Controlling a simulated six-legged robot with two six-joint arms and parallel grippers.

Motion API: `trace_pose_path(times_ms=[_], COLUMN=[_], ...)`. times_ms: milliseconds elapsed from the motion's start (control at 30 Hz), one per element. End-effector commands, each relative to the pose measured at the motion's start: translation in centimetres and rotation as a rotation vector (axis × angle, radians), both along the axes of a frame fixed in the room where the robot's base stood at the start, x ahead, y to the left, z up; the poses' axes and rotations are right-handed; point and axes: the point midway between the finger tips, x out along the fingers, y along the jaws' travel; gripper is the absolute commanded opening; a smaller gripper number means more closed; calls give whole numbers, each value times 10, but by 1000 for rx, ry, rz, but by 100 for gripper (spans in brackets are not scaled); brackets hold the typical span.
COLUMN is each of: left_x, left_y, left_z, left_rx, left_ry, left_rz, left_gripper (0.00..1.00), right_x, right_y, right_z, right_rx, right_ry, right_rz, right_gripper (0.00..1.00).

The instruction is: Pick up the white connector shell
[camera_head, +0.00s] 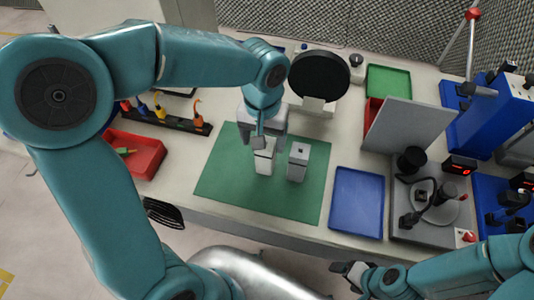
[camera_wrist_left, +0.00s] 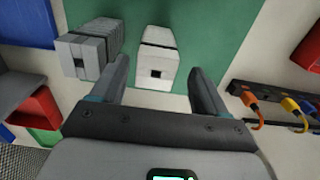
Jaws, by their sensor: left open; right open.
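The white connector shell (camera_head: 263,163) stands on the green mat (camera_head: 225,178), near its middle. In the left wrist view the white shell (camera_wrist_left: 157,62) shows ahead, in line with the gap between my left fingers. My left gripper (camera_head: 262,142) is open just above the shell and hides part of it in the head view. The left wrist view shows its two fingers (camera_wrist_left: 160,72) apart with nothing held; contact with the shell cannot be told. My right gripper (camera_head: 347,270) is open and empty at the bottom, in front of the table.
A grey connector block (camera_head: 298,161) stands close right of the shell; it also shows in the left wrist view (camera_wrist_left: 88,50). A blue tray (camera_head: 357,202) lies to the right, a red bin (camera_head: 136,153) to the left, and a black tool rack (camera_head: 175,121) behind. The mat's front is clear.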

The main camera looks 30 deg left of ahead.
Motion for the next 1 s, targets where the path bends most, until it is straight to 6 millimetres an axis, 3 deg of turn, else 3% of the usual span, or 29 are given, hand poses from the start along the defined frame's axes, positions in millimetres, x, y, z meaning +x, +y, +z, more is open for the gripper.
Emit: trace_pose_path(times_ms=[167, 500, 767, 933, 1000], left_x=[1, 5, 6, 6, 6], left_y=[0, -5, -5, -5, -5], left_z=[-14, -60, -63, -63, -63], left_rx=[0, 0, -1, -1, -1], left_ry=[1, 2, -1, -1, -1], left_rz=[1, 1, 1, 1, 1], left_gripper=[74, 74, 74, 19, 15], right_x=[0, 0, 0, 0, 0], right_y=[0, 0, 0, 0, 0], right_z=[0, 6, 6, 6, 6], right_rx=[0, 0, 0, 0, 0], right_ry=[0, 0, 0, 0, 0], right_rz=[-1, -1, 0, 0, 0], right_gripper=[79, 79, 79, 79, 79])
